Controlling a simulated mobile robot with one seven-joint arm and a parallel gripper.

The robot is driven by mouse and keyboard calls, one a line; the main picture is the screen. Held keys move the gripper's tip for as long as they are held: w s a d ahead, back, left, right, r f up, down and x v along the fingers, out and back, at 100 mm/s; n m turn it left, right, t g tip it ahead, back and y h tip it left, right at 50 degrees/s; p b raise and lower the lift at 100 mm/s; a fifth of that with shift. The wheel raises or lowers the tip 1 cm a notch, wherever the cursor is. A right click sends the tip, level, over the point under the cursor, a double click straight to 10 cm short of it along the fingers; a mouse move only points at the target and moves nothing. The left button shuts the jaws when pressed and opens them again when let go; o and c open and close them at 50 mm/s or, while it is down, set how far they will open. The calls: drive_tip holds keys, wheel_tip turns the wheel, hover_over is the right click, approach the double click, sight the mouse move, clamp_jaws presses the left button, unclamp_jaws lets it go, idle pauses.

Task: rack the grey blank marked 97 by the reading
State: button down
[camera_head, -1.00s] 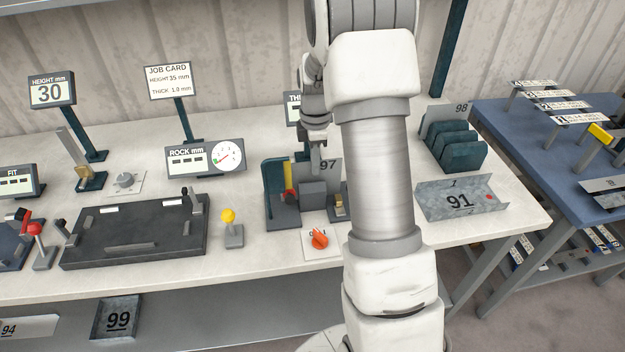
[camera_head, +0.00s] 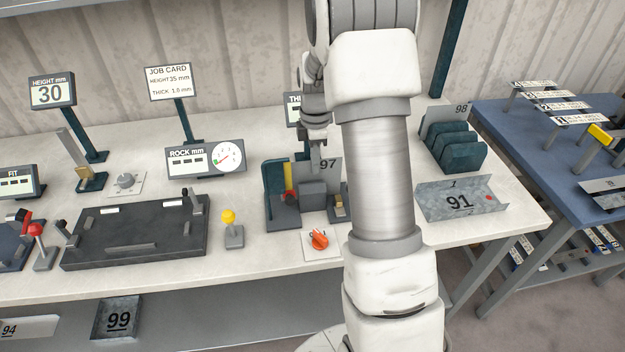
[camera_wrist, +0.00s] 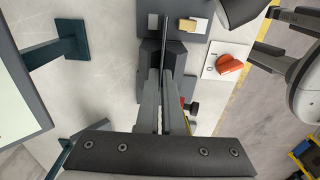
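The grey blank marked 97 (camera_head: 330,166) stands upright in the thickness gauge (camera_head: 283,217) on the bench, behind a grey block. Its lower part is hidden by the gauge, and my arm covers the area to its right. My gripper (camera_head: 309,152) is at the blank's upper left part. In the wrist view the blank shows edge-on as a thin dark strip (camera_wrist: 168,35). It runs in between the fingers of my gripper (camera_wrist: 164,78), which are close together and appear shut on it. The job card (camera_head: 169,82) reads height 35 mm, thick 1.0 mm.
The slotted teal rack (camera_head: 458,151) holds blank 98 (camera_head: 444,116) at the back right. Tray 91 (camera_head: 462,203) lies before it; tray 99 (camera_head: 117,318) is on the lower shelf. An orange knob (camera_head: 318,239) and yellow-topped lever (camera_head: 230,228) are near the gauge. The thickness display is partly hidden.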

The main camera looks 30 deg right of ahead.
sight(315, 180)
drive_tip(key=shift+r+p, duration=3.35)
drive_tip(key=shift+r, duration=1.95)
drive_tip(key=shift+w, duration=0.1)
